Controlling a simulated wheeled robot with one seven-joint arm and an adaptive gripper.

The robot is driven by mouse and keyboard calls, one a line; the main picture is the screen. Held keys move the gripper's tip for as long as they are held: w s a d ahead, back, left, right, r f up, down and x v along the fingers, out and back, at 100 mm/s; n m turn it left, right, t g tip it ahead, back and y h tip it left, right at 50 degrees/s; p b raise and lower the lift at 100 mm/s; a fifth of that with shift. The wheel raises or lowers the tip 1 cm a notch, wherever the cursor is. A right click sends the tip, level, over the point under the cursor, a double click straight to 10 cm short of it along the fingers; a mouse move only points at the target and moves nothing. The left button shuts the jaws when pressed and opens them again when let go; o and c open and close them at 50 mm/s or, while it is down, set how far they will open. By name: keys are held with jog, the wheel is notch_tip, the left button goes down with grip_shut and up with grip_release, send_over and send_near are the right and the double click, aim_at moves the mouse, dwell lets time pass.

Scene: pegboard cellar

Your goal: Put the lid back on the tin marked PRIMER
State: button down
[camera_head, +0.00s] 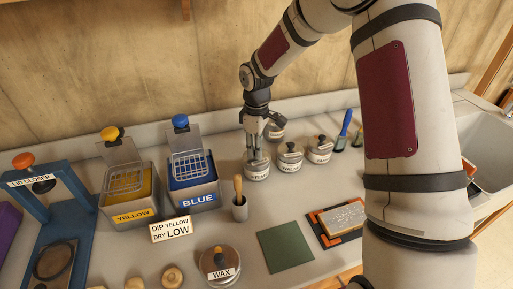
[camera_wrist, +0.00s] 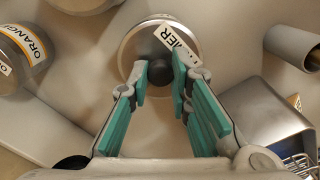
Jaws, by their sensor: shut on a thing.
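My gripper (camera_head: 257,152) points down at a silver tin (camera_head: 257,172) in the back row of the counter. In the wrist view my gripper (camera_wrist: 160,84) has its teal-padded fingers either side of a dark round knob (camera_wrist: 161,73), shut on it. The knob stands on a round silver lid (camera_wrist: 140,50). A white label (camera_wrist: 178,45) ending in "MER" shows at its far side, partly cut by a finger. The lid is at the tin's top; I cannot tell whether it rests on the rim or hangs just above it.
Lidded tins (camera_head: 290,158) and (camera_head: 319,150) stand close right, another tin (camera_head: 275,131) behind. An ORANGE tin (camera_wrist: 27,45) shows in the wrist view. A brush cup (camera_head: 240,208), the BLUE tank (camera_head: 196,198) and a WAX tin (camera_head: 220,272) stand nearby. A green mat (camera_head: 285,248) lies bare.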

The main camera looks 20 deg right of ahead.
jog(key=c, duration=0.9)
grip_release()
jog(key=shift+r, duration=0.1)
jog(key=shift+r+p, duration=0.8)
jog(key=shift+r, duration=2.65)
grip_shut()
jog(key=shift+f, duration=0.2)
